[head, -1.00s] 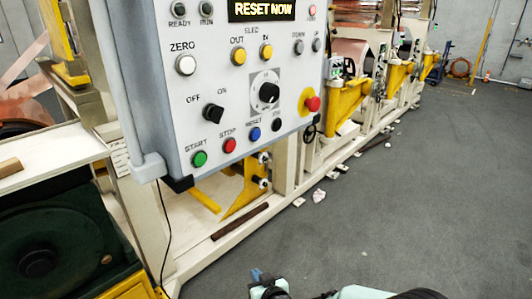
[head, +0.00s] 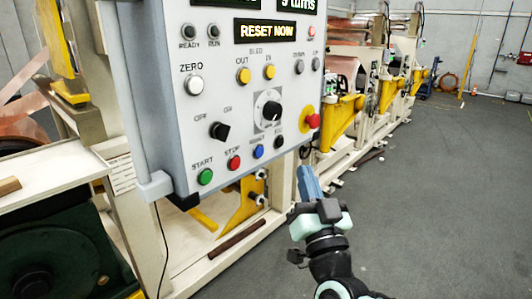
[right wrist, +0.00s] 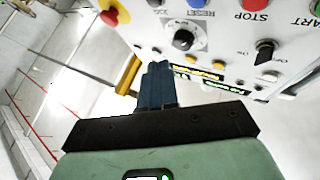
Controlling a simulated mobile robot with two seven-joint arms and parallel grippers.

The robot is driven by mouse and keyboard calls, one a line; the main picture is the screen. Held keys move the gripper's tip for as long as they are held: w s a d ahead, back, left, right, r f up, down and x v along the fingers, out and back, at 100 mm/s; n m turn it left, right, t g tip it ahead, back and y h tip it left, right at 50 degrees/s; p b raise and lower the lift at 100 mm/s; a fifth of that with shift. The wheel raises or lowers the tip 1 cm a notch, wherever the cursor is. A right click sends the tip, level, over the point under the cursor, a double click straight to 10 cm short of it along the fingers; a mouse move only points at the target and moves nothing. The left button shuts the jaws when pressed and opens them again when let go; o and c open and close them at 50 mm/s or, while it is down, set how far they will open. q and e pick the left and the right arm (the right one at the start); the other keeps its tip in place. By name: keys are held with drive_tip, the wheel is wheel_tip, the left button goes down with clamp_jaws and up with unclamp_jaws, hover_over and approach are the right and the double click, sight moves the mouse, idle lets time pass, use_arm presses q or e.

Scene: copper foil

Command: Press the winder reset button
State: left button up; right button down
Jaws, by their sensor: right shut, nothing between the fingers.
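The winder control panel (head: 222,110) is a grey box with a lit "RESET NOW" display (head: 265,31). The blue reset button (head: 258,152) is in its bottom row, right of the red stop button (head: 234,162) and left of a black button (head: 279,142). The reset button also shows at the top edge of the right wrist view (right wrist: 196,3). My right gripper (head: 307,178) is shut and empty, its blue fingers pointing up, below and right of the panel's lower right corner, apart from the button. It also shows in the right wrist view (right wrist: 155,75). My left gripper is not in view.
A red emergency stop (head: 312,121) on a yellow base sticks out at the panel's right edge, above my right gripper. A green start button (head: 205,177) is at lower left. Yellow machine frames (head: 342,121) stand behind. Grey floor (head: 440,190) is open on the right.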

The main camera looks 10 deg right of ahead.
sight(259, 152)
drive_tip(key=shift+s+d+r, duration=0.2)
drive_tip(key=shift+d+r, duration=0.05)
drive_tip(key=shift+r, duration=0.1)
drive_tip(key=shift+w+a, duration=0.1)
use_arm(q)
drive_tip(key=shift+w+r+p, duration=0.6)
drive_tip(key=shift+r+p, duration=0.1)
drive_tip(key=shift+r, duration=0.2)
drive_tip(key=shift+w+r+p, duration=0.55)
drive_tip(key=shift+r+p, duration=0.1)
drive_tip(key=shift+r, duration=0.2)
use_arm(e)
drive_tip(key=w+a, duration=0.5)
drive_tip(key=w, duration=0.1)
drive_tip(key=shift+w+a, duration=0.15)
drive_tip(key=shift+w, duration=0.2)
drive_tip(key=shift+w, duration=0.1)
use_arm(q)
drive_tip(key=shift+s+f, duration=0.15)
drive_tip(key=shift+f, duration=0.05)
use_arm(e)
drive_tip(key=shift+w+a, duration=0.25)
